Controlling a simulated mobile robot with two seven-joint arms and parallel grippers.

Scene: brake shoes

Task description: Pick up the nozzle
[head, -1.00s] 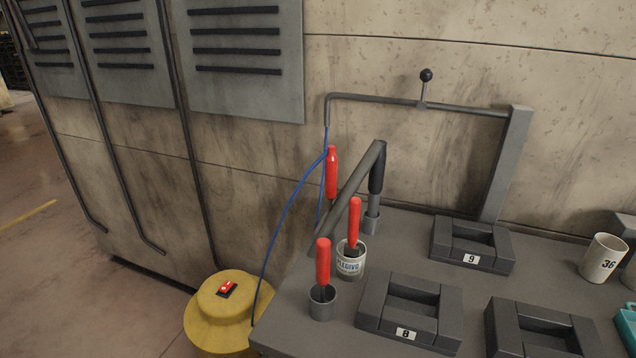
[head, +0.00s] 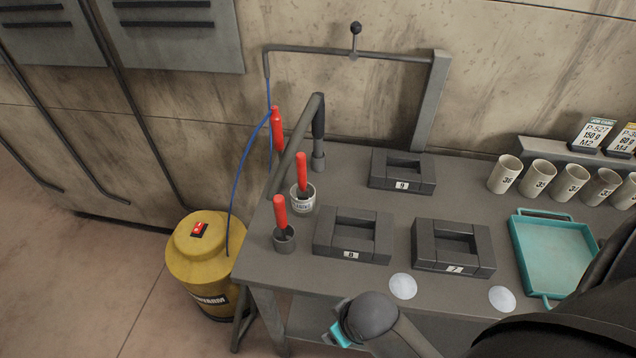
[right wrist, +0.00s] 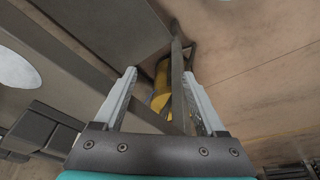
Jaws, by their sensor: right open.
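The nozzle appears to be the red-handled piece (head: 277,128) on the blue hose, upright at the back left of the bench in the head view. Its lower end is hidden behind the grey bent bar. My right gripper (right wrist: 159,74) is open and empty in the right wrist view, with the yellow canister (right wrist: 161,90) and a bench leg showing beyond its fingers. In the head view my right wrist is low at the bench's front edge, well apart from the nozzle; its fingers are hard to make out there. My left gripper is not in view.
Red-handled tools stand in a grey cup (head: 285,240) and a white tin (head: 302,205) before the nozzle. The grey bent bar (head: 290,150) crosses close by. Numbered blocks (head: 353,235), white discs (head: 403,286) and a teal tray (head: 515,255) occupy the bench (head: 290,268).

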